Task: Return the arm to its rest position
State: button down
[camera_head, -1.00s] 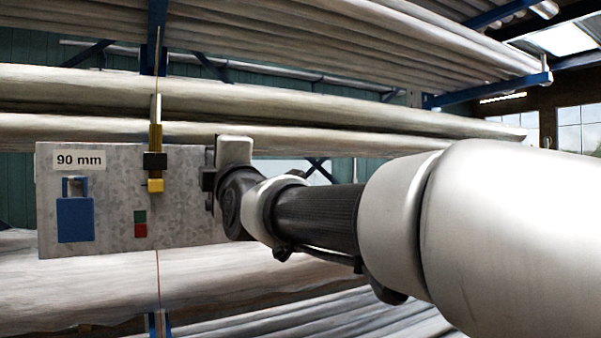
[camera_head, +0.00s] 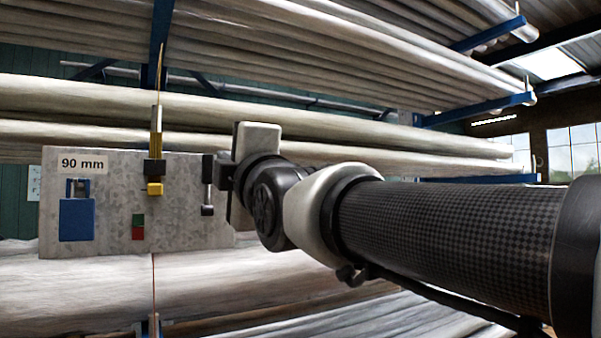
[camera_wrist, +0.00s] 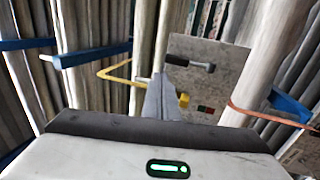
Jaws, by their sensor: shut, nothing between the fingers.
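My arm reaches in from the right in the head view. My gripper (camera_head: 224,172) is at its end, by the right side of a grey metal panel, with its fingers mostly hidden there. In the wrist view the fingers of my gripper (camera_wrist: 158,80) are together and empty, pointing toward the panel (camera_wrist: 220,55). A lever (camera_head: 207,172) with a dark knob hangs down on the panel's right part, just left of my gripper. The lever also shows in the wrist view (camera_wrist: 195,66), past the fingertips. I cannot tell the exact gap between them.
The panel (camera_head: 110,195) carries a "90 mm" label, a blue padlock-like part (camera_head: 77,217), a yellow-black slider (camera_head: 154,172) and a green-red mark (camera_head: 138,227). Long pale pipes (camera_head: 300,120) on blue racks lie above, behind and below. Windows (camera_head: 572,150) show at right.

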jog(key=s+d+f+m+g+h+p, duration=0.1)
jog(key=s+d+f+m+g+h, duration=0.2)
jog(key=d+f+m, duration=0.5)
jog(key=d+f+m+g+h+p, duration=0.15)
jog(key=d+f+m+h, duration=0.35)
jog(key=d+f, duration=0.7)
jog(key=s+d+f+m+g+h, duration=0.1)
jog(key=s+d+f+m+g, duration=0.3)
jog(key=s+f, duration=0.4)
jog(key=s+d+f+m+g+h, duration=0.1)
jog(key=s+d+f+m+g, duration=0.2)
jog(key=s+f+m, duration=0.4)
notch_tip(320, 180, down, 5)
jog(key=shift+s+d+g+h+p, duration=0.3)
jog(key=shift+s+d+g+h, duration=0.1)
jog(key=shift+s+d, duration=0.1)
jog(key=shift+w+a, duration=0.1)
